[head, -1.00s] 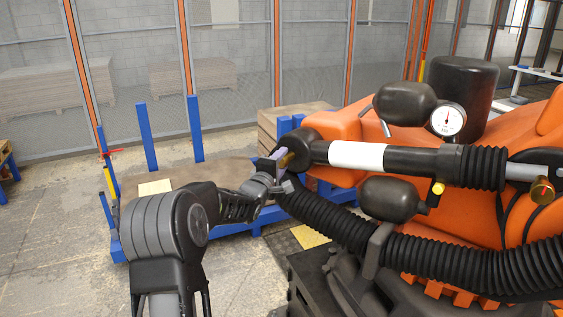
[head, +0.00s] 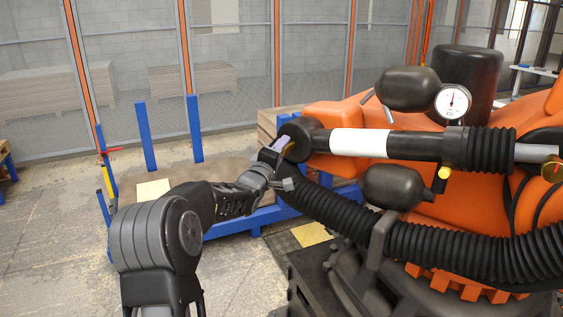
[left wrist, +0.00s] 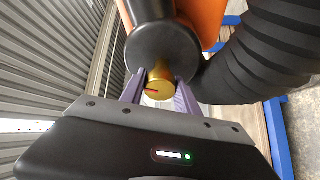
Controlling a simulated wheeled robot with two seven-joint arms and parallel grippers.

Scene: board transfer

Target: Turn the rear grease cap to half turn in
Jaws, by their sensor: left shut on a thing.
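A brass grease cap (left wrist: 159,84) with a red mark on its face sits on the dark round end of a cylinder. The left wrist view shows it between the two lavender fingers of my left gripper (left wrist: 158,78), which is shut on it. In the head view that gripper (head: 282,146) is at the left end of the cylinder, and only a little of the cap shows there. A second brass cap (head: 553,169) shows at the right edge of the head view, with no gripper at it. My right gripper is not in view.
The black and white cylinder (head: 357,142) lies along the orange machine (head: 430,202), near a pressure gauge (head: 453,101). A ribbed black hose (head: 430,249) runs below. A blue rack (head: 236,222) stands behind my arm, with mesh fencing (head: 230,70) beyond.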

